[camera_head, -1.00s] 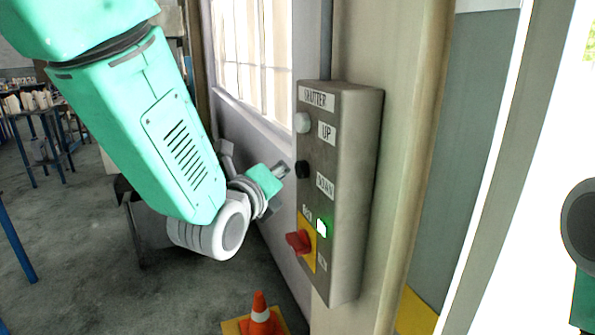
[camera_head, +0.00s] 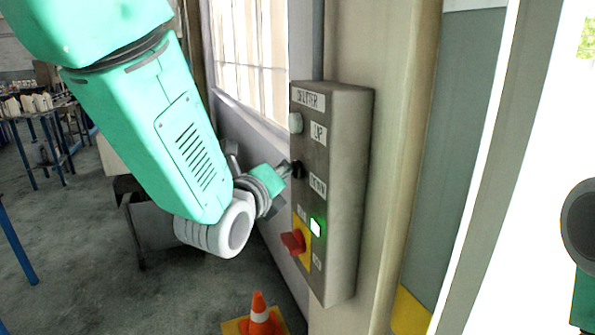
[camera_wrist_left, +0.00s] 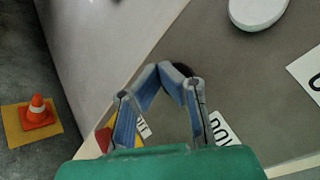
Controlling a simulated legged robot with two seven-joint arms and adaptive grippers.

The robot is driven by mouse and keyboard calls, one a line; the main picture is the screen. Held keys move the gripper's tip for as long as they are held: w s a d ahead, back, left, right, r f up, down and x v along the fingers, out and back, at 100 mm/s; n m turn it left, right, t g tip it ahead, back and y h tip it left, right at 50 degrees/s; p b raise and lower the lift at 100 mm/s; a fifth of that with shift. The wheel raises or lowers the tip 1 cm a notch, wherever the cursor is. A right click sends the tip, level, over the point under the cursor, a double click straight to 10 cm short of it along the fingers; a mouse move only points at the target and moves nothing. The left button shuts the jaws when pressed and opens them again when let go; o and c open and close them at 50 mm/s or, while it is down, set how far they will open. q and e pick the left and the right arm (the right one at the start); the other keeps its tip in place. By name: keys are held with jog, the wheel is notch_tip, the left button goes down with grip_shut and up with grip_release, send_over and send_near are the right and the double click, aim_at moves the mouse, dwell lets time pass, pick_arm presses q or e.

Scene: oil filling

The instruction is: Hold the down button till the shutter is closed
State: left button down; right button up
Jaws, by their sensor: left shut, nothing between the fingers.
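The grey shutter control box (camera_head: 345,200) is fixed to the beige post, with labels SHUTTER, UP and DOWN. The white up button (camera_head: 296,123) sits above the black down button (camera_head: 298,169). My left gripper (camera_head: 287,168) is shut and empty, its fingertips at the down button, seemingly touching it. In the left wrist view the closed fingertips (camera_wrist_left: 168,70) partly cover the black down button (camera_wrist_left: 183,69); firm pressing cannot be told. My right gripper is not clearly in view; only part of my right arm shows at the right edge. The shutter itself cannot be made out.
A red rotary switch (camera_head: 293,242) on a yellow plate and a lit green lamp (camera_head: 316,227) sit lower on the box. An orange cone (camera_head: 259,312) stands on the floor below. A window wall (camera_head: 250,50) lies behind the box.

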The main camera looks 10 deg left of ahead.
pick_arm(q)
jog(key=shift+a, duration=0.35)
pick_arm(e)
jog(key=shift+a, duration=0.2)
dwell(2.3)
pick_arm(q)
jog(key=shift+a, duration=0.1)
jog(key=shift+a+f, duration=0.1)
jog(key=shift+a, duration=0.25)
pick_arm(e)
jog(key=shift+a+r, duration=0.1)
jog(key=shift+a, duration=0.2)
